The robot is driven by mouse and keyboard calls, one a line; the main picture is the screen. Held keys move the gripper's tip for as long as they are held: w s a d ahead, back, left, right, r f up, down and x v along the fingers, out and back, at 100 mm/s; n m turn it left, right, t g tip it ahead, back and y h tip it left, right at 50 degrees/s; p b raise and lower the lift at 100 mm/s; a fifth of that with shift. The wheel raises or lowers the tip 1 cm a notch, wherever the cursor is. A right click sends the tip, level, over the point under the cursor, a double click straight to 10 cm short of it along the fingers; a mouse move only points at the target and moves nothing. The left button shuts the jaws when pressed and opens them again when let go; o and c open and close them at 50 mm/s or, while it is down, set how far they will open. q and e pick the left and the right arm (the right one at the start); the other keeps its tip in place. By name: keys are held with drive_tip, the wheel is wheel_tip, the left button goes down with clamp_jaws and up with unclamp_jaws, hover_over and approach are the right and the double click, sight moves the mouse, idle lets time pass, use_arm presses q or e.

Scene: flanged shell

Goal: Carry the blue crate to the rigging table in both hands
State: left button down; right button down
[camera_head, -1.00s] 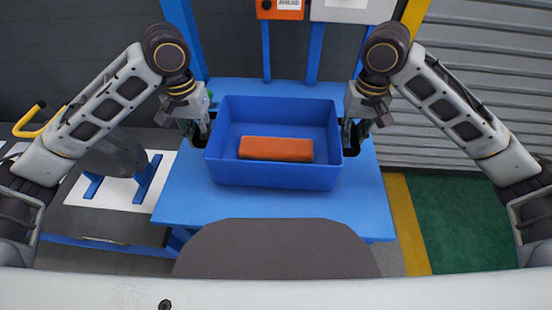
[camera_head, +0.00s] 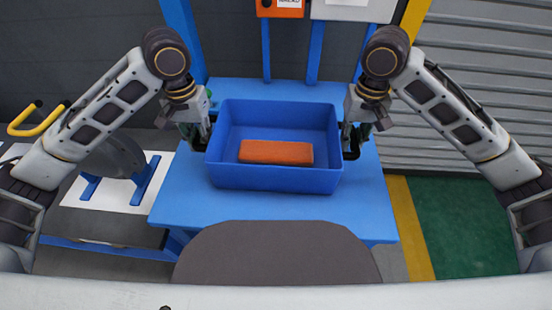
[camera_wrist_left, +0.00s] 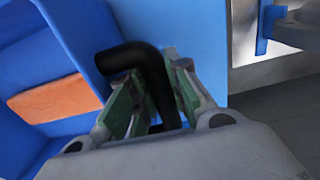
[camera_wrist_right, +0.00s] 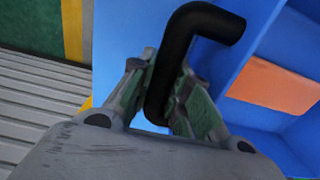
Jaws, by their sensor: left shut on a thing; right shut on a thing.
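The blue crate (camera_head: 275,178) is in the middle of the head view, over a blue table (camera_head: 190,205). An orange block (camera_head: 276,152) lies inside it. My left gripper (camera_head: 203,138) is at the crate's left side, shut on a black handle (camera_wrist_left: 152,75) in the left wrist view. My right gripper (camera_head: 352,140) is at the right side, shut on the other black handle (camera_wrist_right: 172,65) in the right wrist view. The crate looks level. I cannot tell whether its bottom touches the table.
An orange sign box (camera_head: 280,8) and a white panel (camera_head: 352,10) stand behind the table on blue posts. A yellow curved handle (camera_head: 36,122) and a blue stand (camera_head: 142,182) are at left. Green floor (camera_head: 462,225) with a yellow stripe (camera_head: 412,235) lies at right.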

use_arm(q)
drive_tip(key=shift+a+f+b, duration=0.1)
drive_tip(key=shift+f+b, duration=0.25)
use_arm(e)
drive_tip(key=shift+f, duration=0.35)
use_arm(q)
drive_tip(key=c, duration=1.3)
unclamp_jaws()
drive_tip(key=shift+c, duration=0.2)
use_arm(e)
drive_tip(key=c, duration=1.3)
unclamp_jaws()
drive_tip(key=shift+c, duration=0.2)
use_arm(q)
drive_tip(key=shift+r, duration=0.15)
use_arm(e)
drive_tip(key=shift+r, duration=0.15)
use_arm(q)
drive_tip(key=shift+r+p, duration=1.95)
drive_tip(key=shift+p, duration=0.2)
use_arm(e)
drive_tip(key=shift+r, duration=1.95)
use_arm(q)
drive_tip(key=shift+r+p, duration=0.35)
use_arm(e)
drive_tip(key=shift+r, duration=0.35)
